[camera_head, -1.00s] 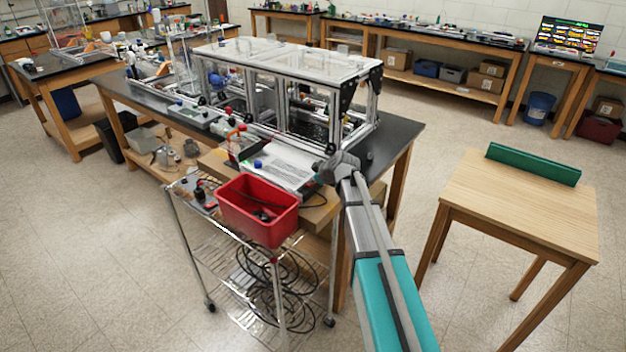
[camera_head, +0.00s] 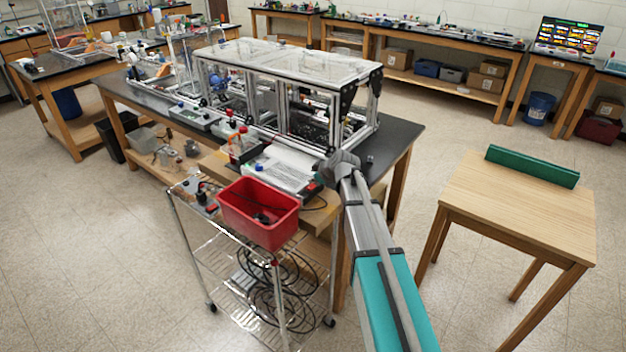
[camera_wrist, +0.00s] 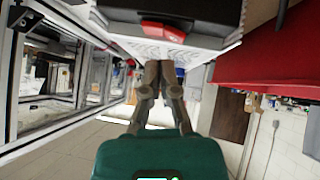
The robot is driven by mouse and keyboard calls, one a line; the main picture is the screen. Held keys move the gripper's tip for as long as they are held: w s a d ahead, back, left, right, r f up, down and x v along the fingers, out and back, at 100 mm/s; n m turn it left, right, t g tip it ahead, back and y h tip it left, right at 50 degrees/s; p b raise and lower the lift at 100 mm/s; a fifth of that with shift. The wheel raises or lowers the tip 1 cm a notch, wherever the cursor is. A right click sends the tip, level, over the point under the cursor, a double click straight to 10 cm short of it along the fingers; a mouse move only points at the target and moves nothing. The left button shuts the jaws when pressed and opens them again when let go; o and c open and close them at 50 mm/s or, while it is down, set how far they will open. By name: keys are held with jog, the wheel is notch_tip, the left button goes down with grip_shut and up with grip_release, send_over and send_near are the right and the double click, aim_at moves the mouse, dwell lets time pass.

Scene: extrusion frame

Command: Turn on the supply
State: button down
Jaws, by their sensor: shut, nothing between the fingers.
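The supply, a pale box with a ribbed top (camera_head: 283,168), sits at the bench's near edge, just left of my gripper. The wrist view shows its pale ribbed surface (camera_wrist: 150,50) close ahead, with a red switch-like part (camera_wrist: 163,31) at the top middle. My gripper (camera_wrist: 165,68) is shut and empty, its fingertips together just below the red part. I cannot tell whether they touch the box. The switch position cannot be read.
A red bin (camera_head: 258,222) stands on a wire cart (camera_head: 215,262) in front of the supply; its red wall seems to fill the wrist view's upper right. A clear-panelled extrusion frame (camera_head: 285,62) stands behind. A wooden table (camera_head: 520,205) is at right, with open floor between.

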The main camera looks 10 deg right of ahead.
notch_tip(320, 180, up, 3)
jog(key=shift+f+p, duration=0.15)
jog(key=shift+p, duration=0.9)
jog(key=d+p+v, duration=0.1)
jog(key=p+v, duration=0.5)
jog(key=v, duration=0.3)
jog(key=shift+w+d+p, duration=0.2)
jog(key=shift+d+p, duration=0.1)
jog(key=s+a+f+m+g+h+b, duration=0.1)
jog(key=s+f+m+g, duration=0.3)
jog(key=s, duration=0.9)
jog(key=s+a+f+m+g+h+b, duration=0.1)
jog(key=s+f+m+g+h+b, duration=0.1)
jog(key=s, duration=1.1)
notch_tip(320, 180, down, 2)
jog(key=m+g+h, duration=0.1)
jog(key=m, duration=0.2)
jog(key=shift+f+m+g+h, duration=0.25)
jog(key=shift+m+g+h, duration=0.15)
jog(key=shift+a, duration=0.15)
dwell(0.3)
